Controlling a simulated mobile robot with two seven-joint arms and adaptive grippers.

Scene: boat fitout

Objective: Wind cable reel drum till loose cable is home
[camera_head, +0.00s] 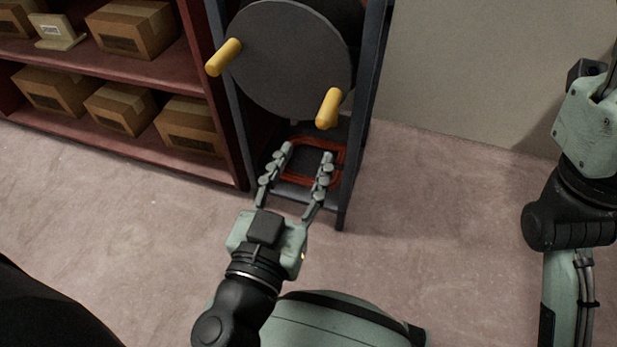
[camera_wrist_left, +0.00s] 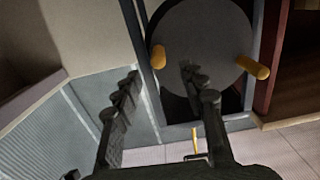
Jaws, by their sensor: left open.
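The cable reel drum (camera_head: 285,62) is a dark grey disc upright in a blue-grey metal frame (camera_head: 364,120). Two yellow handles stick out of its face, one at the upper left (camera_head: 223,57) and one at the lower right (camera_head: 329,108). Loose orange-red cable (camera_head: 325,158) lies at the foot of the frame. My left gripper (camera_head: 307,152) is open and empty in front of the frame, below the drum. In the left wrist view the drum (camera_wrist_left: 200,45) and both handles lie beyond the open fingers. My right arm stands at the right edge; its fingers are not clearly seen.
A red shelf unit (camera_head: 100,65) with several cardboard boxes (camera_head: 133,28) stands left of the frame, close beside it. A plain wall (camera_head: 480,70) is at the back right. The floor (camera_head: 430,200) right of the frame is clear.

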